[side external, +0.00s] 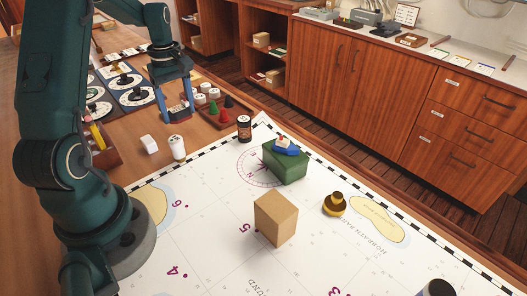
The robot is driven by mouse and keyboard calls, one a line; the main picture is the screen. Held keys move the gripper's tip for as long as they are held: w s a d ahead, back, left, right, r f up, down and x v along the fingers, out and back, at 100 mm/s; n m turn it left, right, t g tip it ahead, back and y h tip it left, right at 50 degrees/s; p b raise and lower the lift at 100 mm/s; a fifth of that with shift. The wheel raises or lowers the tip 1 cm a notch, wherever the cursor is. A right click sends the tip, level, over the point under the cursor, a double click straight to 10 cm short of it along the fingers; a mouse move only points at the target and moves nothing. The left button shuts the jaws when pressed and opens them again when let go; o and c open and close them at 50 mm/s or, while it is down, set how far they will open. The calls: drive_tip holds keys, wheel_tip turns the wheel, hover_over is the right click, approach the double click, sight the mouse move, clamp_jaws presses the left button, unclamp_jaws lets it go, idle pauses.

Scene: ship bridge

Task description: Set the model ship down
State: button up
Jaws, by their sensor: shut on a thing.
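The model ship (286,147), small and blue with a white and red top, rests on a green box (286,167) on the chart. My gripper (178,112) is well to the left of the ship and apart from it, over the wooden table. Its blue fingers point down. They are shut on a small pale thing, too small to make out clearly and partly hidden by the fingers.
A tan block (276,219), a brass piece (334,204) and a dark jar (244,128) stand on the chart (215,240). White containers (177,147) and a tray with coloured cones (226,112) are near my gripper. Open chart lies left of the tan block.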

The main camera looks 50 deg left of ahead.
sight(184, 134)
drive_tip(key=shift+f, duration=2.2)
drive_tip(key=shift+f, duration=0.15)
drive_tip(key=o, duration=1.3)
